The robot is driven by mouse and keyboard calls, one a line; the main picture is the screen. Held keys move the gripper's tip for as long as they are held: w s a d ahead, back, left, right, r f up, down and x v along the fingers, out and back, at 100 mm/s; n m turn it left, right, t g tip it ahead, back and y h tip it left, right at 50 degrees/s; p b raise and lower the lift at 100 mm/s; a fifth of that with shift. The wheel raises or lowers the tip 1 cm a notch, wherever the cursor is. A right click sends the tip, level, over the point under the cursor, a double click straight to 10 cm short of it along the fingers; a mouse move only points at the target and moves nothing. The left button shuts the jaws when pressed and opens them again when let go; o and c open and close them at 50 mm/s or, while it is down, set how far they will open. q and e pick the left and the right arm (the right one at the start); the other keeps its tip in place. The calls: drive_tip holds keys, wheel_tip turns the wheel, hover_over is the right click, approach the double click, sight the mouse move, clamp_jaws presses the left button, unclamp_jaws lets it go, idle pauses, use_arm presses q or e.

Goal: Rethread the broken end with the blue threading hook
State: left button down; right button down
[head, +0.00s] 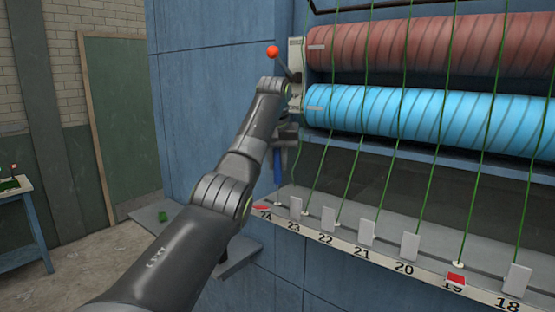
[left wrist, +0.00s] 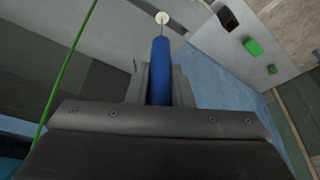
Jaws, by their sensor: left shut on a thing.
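My left gripper (head: 284,143) is at the left end of the machine, shut on the blue threading hook (head: 277,167), which points down. In the left wrist view the hook's blue handle (left wrist: 160,72) sits between the fingers. Its thin tip lines up with a small white round eyelet (left wrist: 162,18); I cannot tell whether they touch. A red flag (head: 262,207) lies at position 24, below the hook. Another red flag (head: 456,279) shows near position 19. Which green thread end is broken is not clear. My right gripper is out of view.
Green threads (head: 390,165) run from the rollers to the numbered rail (head: 335,245). A red roller (head: 430,45) lies above a blue roller (head: 430,115). A lever with a red ball (head: 272,52) stands by my wrist. A grey shelf (head: 150,214) holds a green piece (head: 163,216).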

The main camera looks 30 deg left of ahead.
use_arm(q)
drive_tip(key=shift+r+p, duration=2.7)
drive_tip(key=shift+r, duration=0.35)
drive_tip(key=shift+f, duration=0.15)
